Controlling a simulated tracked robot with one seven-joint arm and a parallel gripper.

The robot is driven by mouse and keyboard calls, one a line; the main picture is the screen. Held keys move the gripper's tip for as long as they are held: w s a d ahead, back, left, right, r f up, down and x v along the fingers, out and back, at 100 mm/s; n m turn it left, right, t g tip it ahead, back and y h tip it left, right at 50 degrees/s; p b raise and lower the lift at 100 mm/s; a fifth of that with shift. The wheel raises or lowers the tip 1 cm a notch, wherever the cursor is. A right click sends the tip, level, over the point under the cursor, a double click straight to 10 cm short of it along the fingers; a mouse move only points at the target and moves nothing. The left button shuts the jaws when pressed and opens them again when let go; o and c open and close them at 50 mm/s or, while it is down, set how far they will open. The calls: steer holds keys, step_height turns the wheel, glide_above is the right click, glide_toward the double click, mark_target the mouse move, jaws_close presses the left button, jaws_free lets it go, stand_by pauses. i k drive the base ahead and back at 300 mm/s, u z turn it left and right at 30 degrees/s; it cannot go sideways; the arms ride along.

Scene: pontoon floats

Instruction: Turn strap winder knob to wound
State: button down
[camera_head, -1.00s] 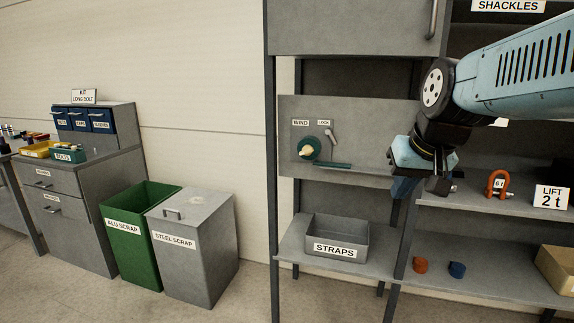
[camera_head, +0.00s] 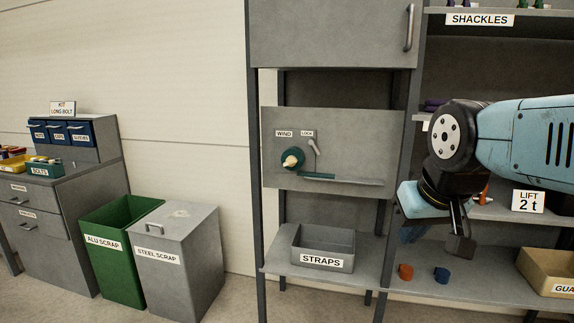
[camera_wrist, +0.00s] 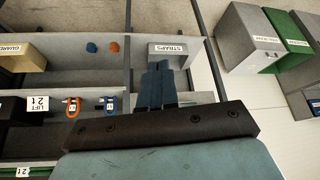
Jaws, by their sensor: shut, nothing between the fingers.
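The strap winder knob (camera_head: 292,159) is a dark teal disc with a cream grip, mounted under the WIND label (camera_head: 284,133) on a grey upright panel. The grip appears tilted; its exact setting is too small to read. A teal strip (camera_head: 318,177) runs right from below the knob. A grey lever (camera_head: 314,147) sits under the LOCK label (camera_head: 307,133). My gripper (camera_head: 409,236) is well right of the knob and lower, apart from the panel. In the wrist view its blue fingers (camera_wrist: 156,84) are together and empty. The knob is not visible there.
A grey STRAPS bin (camera_head: 322,263) stands on the shelf below the panel. Orange (camera_head: 405,271) and blue (camera_head: 441,275) pieces lie on the lower right shelf. Shelf posts stand beside the panel. Green (camera_head: 119,250) and grey (camera_head: 180,262) scrap bins stand left on the floor.

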mark_target(292, 160)
steer(key=k, duration=1.3)
steer(key=z, duration=0.45)
steer(key=i, duration=1.85)
steer(key=u, duration=0.7)
steer(key=i, duration=0.5)
steer(key=u, duration=0.3)
steer(key=k, duration=0.9)
steer(key=u, duration=0.2)
steer(key=i, duration=0.4)
steer(key=z, duration=0.05)
